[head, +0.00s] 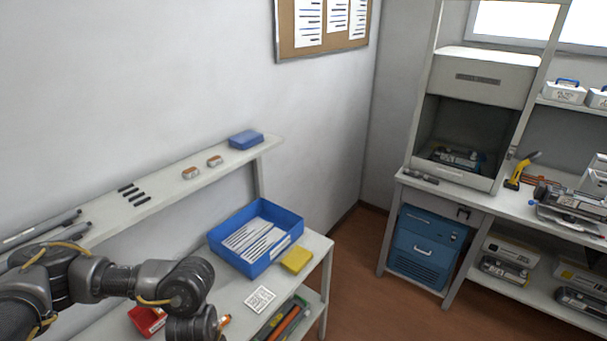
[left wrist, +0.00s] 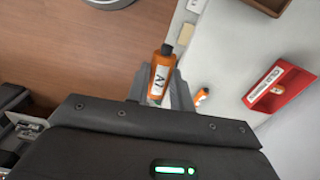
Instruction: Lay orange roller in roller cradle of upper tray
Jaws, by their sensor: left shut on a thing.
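My left gripper (left wrist: 160,85) is shut on an orange cylinder (left wrist: 163,66), held by its sides. It looks like a small bottle, with a dark cap and a white label that seems to read A7. In the head view my left arm reaches over the near table, and its fingers are hidden below the wrist. A bit of orange (head: 224,321) shows beside the wrist; I cannot tell whether it is the held piece. Long orange and green pieces (head: 287,320) lie on the table's lower shelf. I cannot make out a roller cradle or an upper tray. My right gripper is out of view.
A blue bin (head: 268,266) with striped sheets, a yellow block (head: 297,260) and a white printed card (head: 260,299) are on the table. A red labelled box (left wrist: 278,88) and another small orange bottle (left wrist: 201,97) lie near the gripper. A workbench (head: 480,200) stands across the floor.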

